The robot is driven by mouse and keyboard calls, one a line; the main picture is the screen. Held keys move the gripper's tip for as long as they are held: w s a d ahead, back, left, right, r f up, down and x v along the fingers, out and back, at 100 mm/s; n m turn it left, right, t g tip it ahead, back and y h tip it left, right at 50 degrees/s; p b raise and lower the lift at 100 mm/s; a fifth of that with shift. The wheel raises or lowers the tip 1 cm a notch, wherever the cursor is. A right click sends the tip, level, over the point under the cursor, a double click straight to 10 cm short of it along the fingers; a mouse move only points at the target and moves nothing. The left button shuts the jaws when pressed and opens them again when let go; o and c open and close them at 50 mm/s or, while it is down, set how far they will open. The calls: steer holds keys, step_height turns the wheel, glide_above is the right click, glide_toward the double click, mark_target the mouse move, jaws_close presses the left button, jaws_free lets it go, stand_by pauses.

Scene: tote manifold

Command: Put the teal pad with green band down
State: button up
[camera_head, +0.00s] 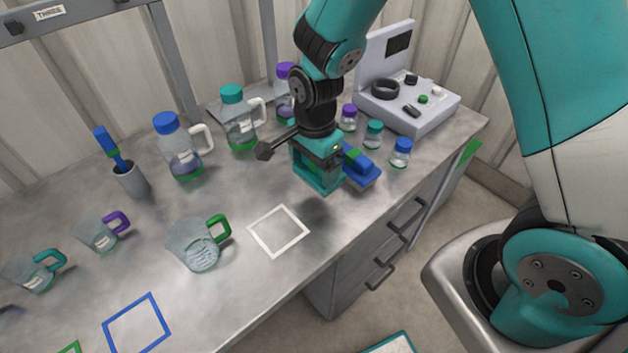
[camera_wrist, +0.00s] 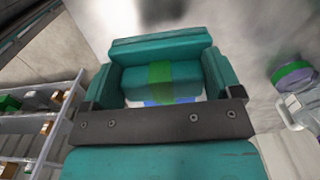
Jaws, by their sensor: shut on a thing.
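The teal pad with green band (camera_wrist: 160,82) lies between the jaws of my gripper (camera_wrist: 165,85) in the wrist view, its green band across the middle. In the head view, my gripper (camera_head: 318,170) is low over the bench, near its front edge, and mostly hides the pad. I cannot tell whether the pad touches the bench. A blue block with a green part (camera_head: 361,170) is just right of my gripper. A bit of blue also shows below the pad in the wrist view.
A white square outline (camera_head: 278,231) on the bench (camera_head: 235,285) is empty, as is a blue outline (camera_head: 137,325). A green-handled jug (camera_head: 196,247) stands beside the white one. Small bottles (camera_head: 373,134) and a grey device (camera_head: 410,105) stand behind right. Handled bottles (camera_head: 180,150) stand behind left.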

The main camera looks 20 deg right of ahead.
mark_target(314, 176)
steer(key=shift+f, duration=3.1)
steer(key=shift+f, duration=0.15)
steer(key=o, duration=1)
step_height(314, 176, up, 12)
steer(key=shift+f+b, duration=0.2)
steer(key=shift+b, duration=0.4)
steer(key=s+a+r+n+y, duration=0.1)
steer(key=s+r+n+y, duration=0.1)
steer(key=s+r+n, duration=0.5)
steer(key=s+a+r+n+y, duration=0.2)
steer(key=s+r+n, duration=0.5)
steer(key=s+n, duration=0.4)
steer(key=n, duration=0.3)
steer(key=shift+a+r, duration=0.2)
steer(key=shift+r, duration=0.05)
steer(key=shift+s, duration=0.1)
